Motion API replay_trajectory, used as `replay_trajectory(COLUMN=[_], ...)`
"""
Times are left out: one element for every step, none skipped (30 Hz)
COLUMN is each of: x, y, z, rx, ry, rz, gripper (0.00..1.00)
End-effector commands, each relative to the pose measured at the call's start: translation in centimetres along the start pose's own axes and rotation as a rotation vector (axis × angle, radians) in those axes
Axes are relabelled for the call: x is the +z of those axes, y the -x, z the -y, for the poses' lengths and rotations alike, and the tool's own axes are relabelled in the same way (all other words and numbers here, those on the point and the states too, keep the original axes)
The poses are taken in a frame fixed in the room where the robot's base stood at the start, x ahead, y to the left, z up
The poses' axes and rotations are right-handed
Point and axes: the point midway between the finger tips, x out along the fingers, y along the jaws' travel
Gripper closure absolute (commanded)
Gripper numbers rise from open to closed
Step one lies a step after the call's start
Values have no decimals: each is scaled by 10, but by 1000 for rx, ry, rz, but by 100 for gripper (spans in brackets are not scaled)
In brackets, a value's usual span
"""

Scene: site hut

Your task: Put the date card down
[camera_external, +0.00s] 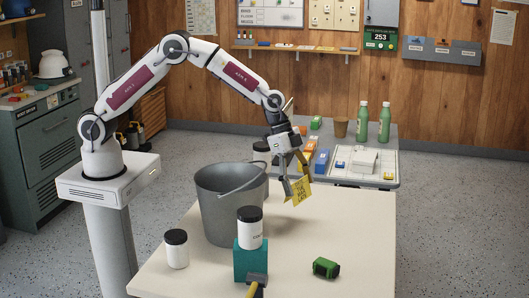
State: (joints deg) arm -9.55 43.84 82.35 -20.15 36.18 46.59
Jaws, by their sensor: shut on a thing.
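The date card is a small yellow card (299,191) with dark print, too small to read. It hangs tilted at the tips of my gripper (297,180), which is shut on it. My gripper points down and holds the card above the cream table (345,225), just right of the grey bucket (225,215). The card appears clear of the table top. How much of it sits between the fingers is hard to see.
A white jar with a black lid (250,228) stands on a teal block (250,262). Another such jar (176,250) stands left of it. A green item (326,268) and a hammer-like tool (257,284) lie in front. Behind are a tray (378,177) and green bottles (362,121).

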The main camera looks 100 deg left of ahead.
Motion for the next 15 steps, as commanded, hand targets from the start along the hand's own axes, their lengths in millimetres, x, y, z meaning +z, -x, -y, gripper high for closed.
replay_trajectory(x=[0,0,1,2,3,5,7,10,13,16,19,24,27,31,36], y=[0,0,1,1,2,2,3,4,6,7,9,11,12,14,17], z=[0,1,1,2,3,5,7,9,12,14,17,21,24,27,31], rx=[-1,-1,-3,-5,-8,-12,-16,-21,-28,-35,-42,-52,-60,-68,-79], ry=[1,3,7,12,17,27,38,49,66,82,98,123,142,160,187], rz=[0,0,0,0,1,1,2,4,5,5,5,6,7,7,6], gripper=[45,45,45,45,45,45,45,45,45,45,45,45,45,45,45])
